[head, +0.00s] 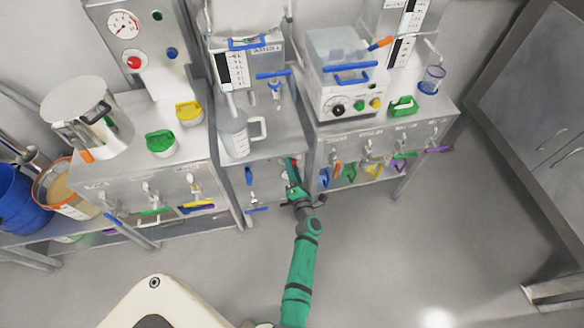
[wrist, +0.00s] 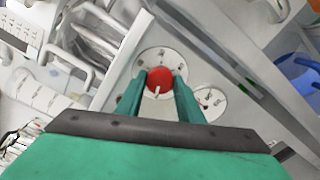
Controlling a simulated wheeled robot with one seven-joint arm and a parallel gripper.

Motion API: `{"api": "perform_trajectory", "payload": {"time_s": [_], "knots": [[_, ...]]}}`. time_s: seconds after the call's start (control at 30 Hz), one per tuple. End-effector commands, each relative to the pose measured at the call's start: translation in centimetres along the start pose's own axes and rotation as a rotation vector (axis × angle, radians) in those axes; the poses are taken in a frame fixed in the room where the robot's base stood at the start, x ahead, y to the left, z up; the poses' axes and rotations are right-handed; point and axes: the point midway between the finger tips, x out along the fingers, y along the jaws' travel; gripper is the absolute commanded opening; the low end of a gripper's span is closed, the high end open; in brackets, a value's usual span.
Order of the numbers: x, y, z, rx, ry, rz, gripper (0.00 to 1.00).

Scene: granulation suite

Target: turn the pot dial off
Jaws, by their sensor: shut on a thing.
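The pot dial is a red round knob (wrist: 161,77) on a pale round scale plate in the wrist view. A short white mark shows on the knob's lower edge, toward my gripper; the small scale markings are too blurred to read. My gripper (head: 291,164) reaches the front panel below the middle counter in the head view. Its two green fingers stand on either side of the knob and are shut on it. In the head view my gripper hides most of the dial.
A round gauge (wrist: 209,101) sits close to the dial. Above the panel, a clear jug (head: 235,137) stands on the counter. The floor in front is clear.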

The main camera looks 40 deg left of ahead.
Motion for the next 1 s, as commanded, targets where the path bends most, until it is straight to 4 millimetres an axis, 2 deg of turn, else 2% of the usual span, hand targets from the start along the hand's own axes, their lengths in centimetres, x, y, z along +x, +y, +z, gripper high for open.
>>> {"api": "perform_trajectory", "payload": {"time_s": [0.4, 0.97, 1.0], "knots": [[-0.06, -0.1, -0.16, -0.204, 0.002, -0.001, 0.12], [-0.09, -0.24, 0.13, -0.239, -0.002, -0.005, 0.12], [-0.11, -0.25, 0.16, -0.239, -0.002, -0.005, 0.36]]}}
